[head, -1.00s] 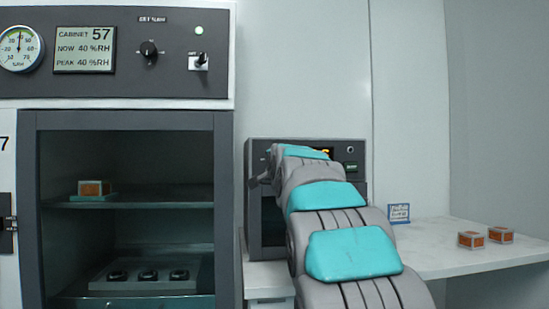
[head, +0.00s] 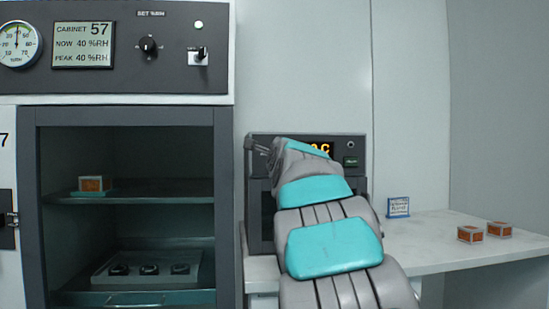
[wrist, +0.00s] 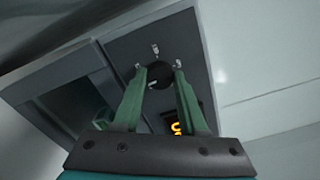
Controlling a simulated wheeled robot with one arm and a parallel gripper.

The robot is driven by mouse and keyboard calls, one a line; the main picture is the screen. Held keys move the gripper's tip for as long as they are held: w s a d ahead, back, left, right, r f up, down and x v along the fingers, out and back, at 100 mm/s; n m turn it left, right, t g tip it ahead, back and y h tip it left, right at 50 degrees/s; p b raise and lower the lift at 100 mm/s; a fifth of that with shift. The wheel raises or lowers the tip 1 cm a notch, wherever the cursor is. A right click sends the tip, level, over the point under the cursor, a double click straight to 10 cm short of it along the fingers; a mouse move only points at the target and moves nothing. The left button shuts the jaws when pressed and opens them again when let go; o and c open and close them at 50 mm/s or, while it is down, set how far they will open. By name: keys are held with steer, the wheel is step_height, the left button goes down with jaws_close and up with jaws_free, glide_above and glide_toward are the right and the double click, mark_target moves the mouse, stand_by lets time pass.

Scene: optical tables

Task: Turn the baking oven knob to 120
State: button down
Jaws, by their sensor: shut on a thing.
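The baking oven (head: 352,185) stands on the bench right of the cabinet, mostly hidden behind my arm in the head view. Its lit orange display (head: 320,148) shows only in part. In the wrist view the dark round knob (wrist: 160,74) sits on the oven's panel, with small white marks around it. My gripper (wrist: 159,75) is shut on the knob, one green finger on each side. In the head view the gripper (head: 254,146) is at the oven panel's upper left, and the knob cannot be made out. The full display reading and knob setting are not legible.
A tall humidity cabinet (head: 225,150), marked 57, stands at the left with its own knob (head: 148,45) and switch. A white table (head: 440,240) at the right holds two small orange-sided boxes (head: 470,234) and a small blue-framed sign (head: 398,207).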

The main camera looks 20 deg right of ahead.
steer(key=shift+f+m, duration=0.15)
steer(key=shift+m, duration=3.45)
steer(key=shift+c, duration=2.2)
jaws_free()
steer(key=v, duration=0.7)
steer(key=shift+s+b, duration=0.4)
steer(key=shift+b, duration=0.05)
